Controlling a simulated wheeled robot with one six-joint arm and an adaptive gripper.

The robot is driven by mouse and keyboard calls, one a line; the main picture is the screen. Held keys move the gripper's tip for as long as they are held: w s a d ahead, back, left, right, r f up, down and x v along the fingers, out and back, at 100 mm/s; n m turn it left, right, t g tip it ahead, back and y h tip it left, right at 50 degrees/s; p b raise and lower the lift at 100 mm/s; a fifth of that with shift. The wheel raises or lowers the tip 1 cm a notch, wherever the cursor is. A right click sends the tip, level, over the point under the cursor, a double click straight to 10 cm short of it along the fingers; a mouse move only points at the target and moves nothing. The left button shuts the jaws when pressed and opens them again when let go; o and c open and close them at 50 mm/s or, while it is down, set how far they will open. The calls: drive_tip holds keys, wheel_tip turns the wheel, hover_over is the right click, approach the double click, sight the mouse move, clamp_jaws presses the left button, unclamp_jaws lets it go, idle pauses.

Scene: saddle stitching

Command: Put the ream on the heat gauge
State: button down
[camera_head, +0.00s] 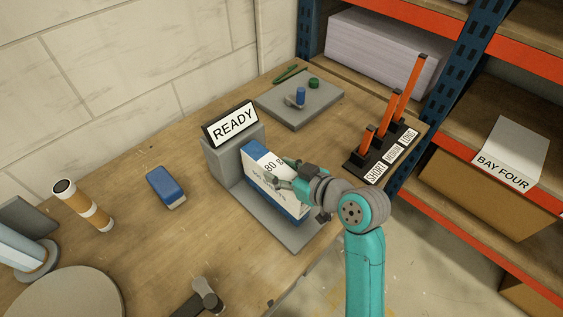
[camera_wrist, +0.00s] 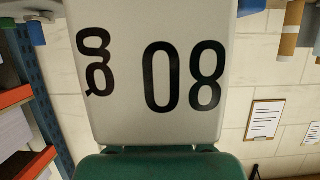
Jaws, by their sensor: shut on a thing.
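The ream (camera_head: 262,184) is a white block with blue parts and "80 g" printed on it. It stands upright over the grey base plate of a device with a READY sign (camera_head: 233,123). I take this device (camera_head: 222,163) to be the heat gauge; no such name shows on it. My gripper (camera_head: 284,178) is shut on the ream from the right. I cannot tell whether the ream's bottom touches the plate. In the wrist view the ream's printed face (camera_wrist: 150,75) fills the middle, upside down, above the green gripper body.
A grey board (camera_head: 300,105) with small items lies behind. A black rack (camera_head: 382,150) with orange posts is at the right, near the shelves.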

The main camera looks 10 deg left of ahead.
drive_tip(key=shift+f, duration=0.2)
drive_tip(key=shift+c, duration=2.2)
unclamp_jaws()
drive_tip(key=shift+f, duration=0.15)
drive_tip(key=v, duration=1.2)
